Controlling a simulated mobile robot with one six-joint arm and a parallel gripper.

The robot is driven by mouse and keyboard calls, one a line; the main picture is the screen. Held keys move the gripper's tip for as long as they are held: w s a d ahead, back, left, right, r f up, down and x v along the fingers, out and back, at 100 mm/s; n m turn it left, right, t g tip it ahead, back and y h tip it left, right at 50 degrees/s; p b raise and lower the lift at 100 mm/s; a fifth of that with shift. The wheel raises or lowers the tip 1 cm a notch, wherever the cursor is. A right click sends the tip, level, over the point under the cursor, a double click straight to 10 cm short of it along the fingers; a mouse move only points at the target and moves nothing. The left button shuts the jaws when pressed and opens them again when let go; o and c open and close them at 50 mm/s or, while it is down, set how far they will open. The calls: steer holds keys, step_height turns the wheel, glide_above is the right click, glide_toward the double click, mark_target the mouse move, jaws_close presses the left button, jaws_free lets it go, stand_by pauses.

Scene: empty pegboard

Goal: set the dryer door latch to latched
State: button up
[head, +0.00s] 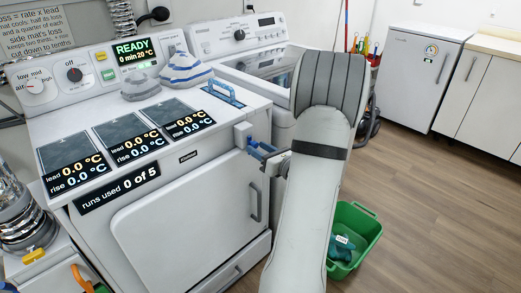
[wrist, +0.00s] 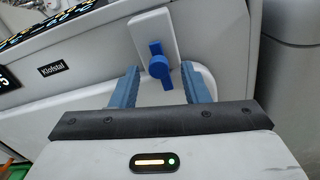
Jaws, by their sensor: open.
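The dryer door latch is a blue knob with a short bar (wrist: 160,66) on a white plate (wrist: 150,28). In the wrist view its bar lies nearly along the plate's length. The dryer door (head: 185,215) looks closed in the head view. My gripper (wrist: 160,70) is open, with one blue finger on each side of the latch in the wrist view. I cannot tell whether either finger touches it. In the head view my gripper (head: 264,150) is at the dryer's right front edge, and my arm and fingers partly hide the latch area.
The dryer top (head: 215,95) holds dark panels, a blue handle and two striped, rounded objects. A green bin (head: 368,228) with a teal item stands on the floor right of my arm. A second white machine (head: 250,45) stands behind. Open floor lies to the right.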

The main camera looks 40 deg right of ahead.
steer(key=s, duration=0.7)
steer(key=shift+s+d, duration=0.3)
steer(key=shift+s, duration=0.05)
